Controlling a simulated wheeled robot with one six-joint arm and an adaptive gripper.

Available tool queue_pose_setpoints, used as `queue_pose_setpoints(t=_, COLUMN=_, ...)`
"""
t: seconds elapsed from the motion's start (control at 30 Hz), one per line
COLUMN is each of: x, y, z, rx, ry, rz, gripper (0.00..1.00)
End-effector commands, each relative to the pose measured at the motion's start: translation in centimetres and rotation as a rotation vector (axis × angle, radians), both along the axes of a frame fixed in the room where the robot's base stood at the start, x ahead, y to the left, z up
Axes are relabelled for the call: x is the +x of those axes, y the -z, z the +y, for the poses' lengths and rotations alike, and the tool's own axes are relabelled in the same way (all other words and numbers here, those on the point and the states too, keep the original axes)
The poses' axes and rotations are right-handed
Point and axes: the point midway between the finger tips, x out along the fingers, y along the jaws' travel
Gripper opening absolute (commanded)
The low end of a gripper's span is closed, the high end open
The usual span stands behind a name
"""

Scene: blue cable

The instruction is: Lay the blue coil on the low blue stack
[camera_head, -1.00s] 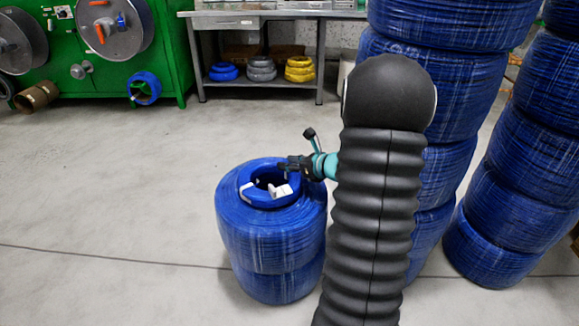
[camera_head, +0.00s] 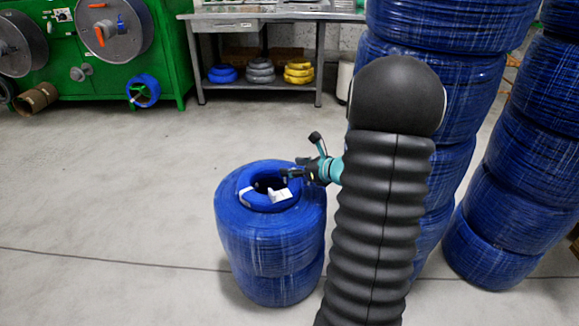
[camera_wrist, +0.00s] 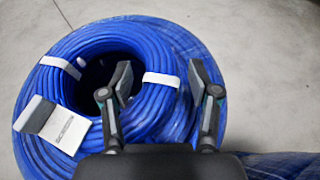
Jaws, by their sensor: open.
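The blue coil (camera_head: 262,203), with white tape bands and a white label (camera_wrist: 62,128), lies flat on top of the low blue stack (camera_head: 268,246). In the wrist view, the coil (camera_wrist: 70,98) rests on the wider stack top (camera_wrist: 212,60), its dark hole in view. My gripper (camera_head: 292,172) is at the coil's right side in the head view. In the wrist view, my gripper (camera_wrist: 160,77) is open, one finger over the hole's edge and the other outside the ring, a taped part of the coil showing between them. Whether the fingers touch it cannot be told.
Tall blue stacks (camera_head: 530,150) stand at the right, partly behind my arm. A metal workbench (camera_head: 270,17) with small coils on its lower shelf and a green machine (camera_head: 172,50) stand at the back. The floor (camera_head: 110,200) to the left is clear.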

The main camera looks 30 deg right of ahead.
Motion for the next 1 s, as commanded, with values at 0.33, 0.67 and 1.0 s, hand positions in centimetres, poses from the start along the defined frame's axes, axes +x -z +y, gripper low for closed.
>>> queue_pose_setpoints(t=0.33, x=-6.0, y=-2.8, z=-2.1, rx=-0.001, ry=0.004, rz=0.0, gripper=0.61)
queue_pose_setpoints(t=0.67, x=-8.5, y=-4.0, z=-2.2, rx=-0.015, ry=-0.02, rz=0.001, gripper=0.61)
queue_pose_setpoints(t=1.0, x=-11.1, y=-7.7, z=12.7, rx=-0.496, ry=-0.598, rz=-0.002, gripper=0.61)
